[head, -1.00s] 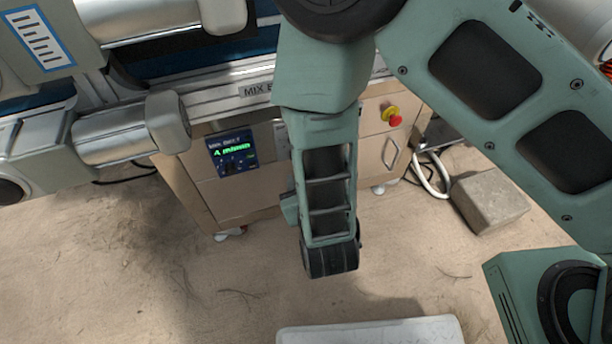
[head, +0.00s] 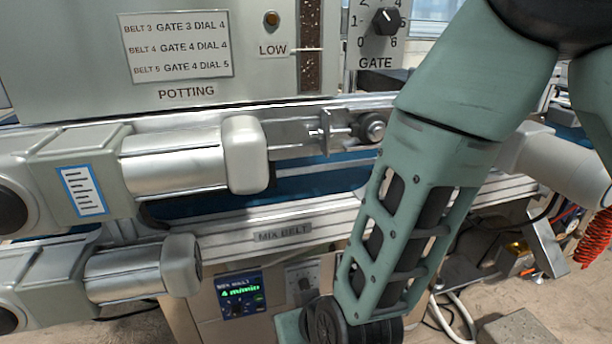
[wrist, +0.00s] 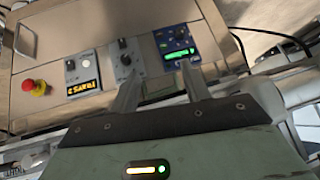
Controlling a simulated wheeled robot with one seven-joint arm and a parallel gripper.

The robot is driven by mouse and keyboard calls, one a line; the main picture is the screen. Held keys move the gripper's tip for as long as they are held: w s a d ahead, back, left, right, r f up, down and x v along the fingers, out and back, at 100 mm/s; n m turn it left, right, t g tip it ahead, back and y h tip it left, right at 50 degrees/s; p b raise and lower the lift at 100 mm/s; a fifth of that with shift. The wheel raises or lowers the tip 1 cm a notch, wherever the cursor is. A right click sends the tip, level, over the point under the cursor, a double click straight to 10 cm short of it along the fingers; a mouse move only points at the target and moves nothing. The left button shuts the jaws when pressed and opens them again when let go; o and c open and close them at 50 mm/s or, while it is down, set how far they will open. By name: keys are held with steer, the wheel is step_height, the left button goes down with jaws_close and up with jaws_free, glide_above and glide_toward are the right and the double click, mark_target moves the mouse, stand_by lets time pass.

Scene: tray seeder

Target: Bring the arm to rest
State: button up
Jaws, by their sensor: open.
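My green arm (head: 410,215) hangs down through the right half of the head view, in front of the mix belt. Its black wheel-like joint (head: 350,325) is at the bottom edge, and my gripper's fingers cannot be made out there. In the wrist view my gripper (wrist: 160,88) shows two grey fingers standing apart with nothing held between them. Beyond the fingers is the control cabinet's front, with a dial (wrist: 125,60), a green-lit display (wrist: 180,50) and a red stop button (wrist: 39,88).
The potting machine (head: 60,60) with a gate dial (head: 386,20) stands behind. A red coiled hose (head: 597,238) hangs at the right, and a grey block (head: 515,330) lies on the floor.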

steer(key=s+d+r+n+g+h, duration=0.35)
steer(key=s+d+r+g, duration=0.35)
steer(key=s+d+r, duration=0.8)
step_height(320, 180, up, 16)
steer(key=w+p, duration=0.2)
steer(key=p, duration=1.6)
steer(key=shift+d+r, duration=0.2)
steer(key=shift+d, duration=0.25)
